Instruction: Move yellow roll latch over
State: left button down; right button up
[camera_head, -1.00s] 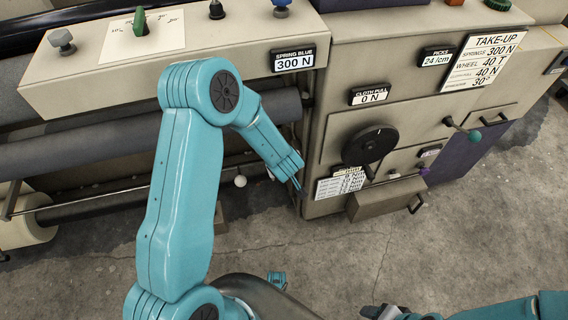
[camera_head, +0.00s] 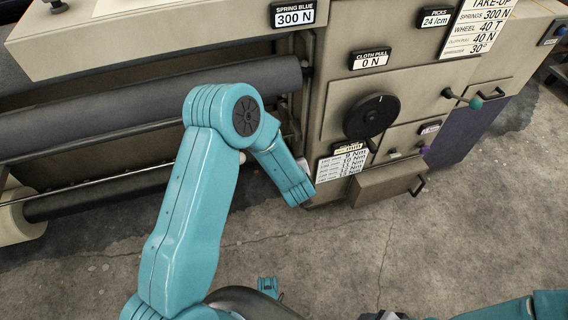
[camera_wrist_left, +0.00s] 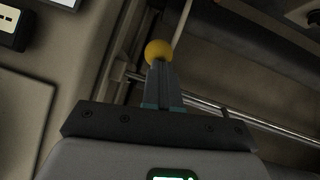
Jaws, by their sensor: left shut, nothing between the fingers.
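The yellow ball knob of the roll latch (camera_wrist_left: 158,50) shows in the left wrist view, just beyond my fingertips, with a pale rod running up from near it. My left gripper (camera_wrist_left: 160,70) is shut with nothing between its fingers. Its tips overlap the knob's lower edge in the picture; I cannot tell whether they touch. In the head view my left forearm reaches down at the machine's lower corner, and the knob and fingers are hidden there. A dark end of my right arm (camera_head: 385,315) is cut off at the bottom edge, so its jaws cannot be read.
The loom's take-up panel has a black handwheel (camera_head: 371,116) and a green-knobbed lever (camera_head: 476,102). A drawer-like box (camera_head: 388,183) sticks out low. Dark cloth rolls (camera_head: 150,105) lie left. A metal bar (camera_wrist_left: 215,107) crosses behind the fingers. Floor in front is clear.

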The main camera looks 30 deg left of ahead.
pick_arm(q)
notch_tip(320, 180, down, 8)
jog(key=b, duration=0.4)
jog(key=shift+b, duration=0.3)
pick_arm(e)
jog(key=shift+w+d+f, duration=0.15)
jog(key=shift+w+f, duration=0.1)
jog(key=shift+f, duration=0.7)
jog(key=shift+w+d+f, duration=0.2)
jog(key=shift+f, duration=0.7)
jog(key=shift+w+d+f, duration=0.15)
jog(key=shift+w+f, duration=0.1)
jog(key=shift+f, duration=0.7)
pick_arm(q)
jog(key=shift+f, duration=0.15)
pick_arm(e)
jog(key=shift+r, duration=0.1)
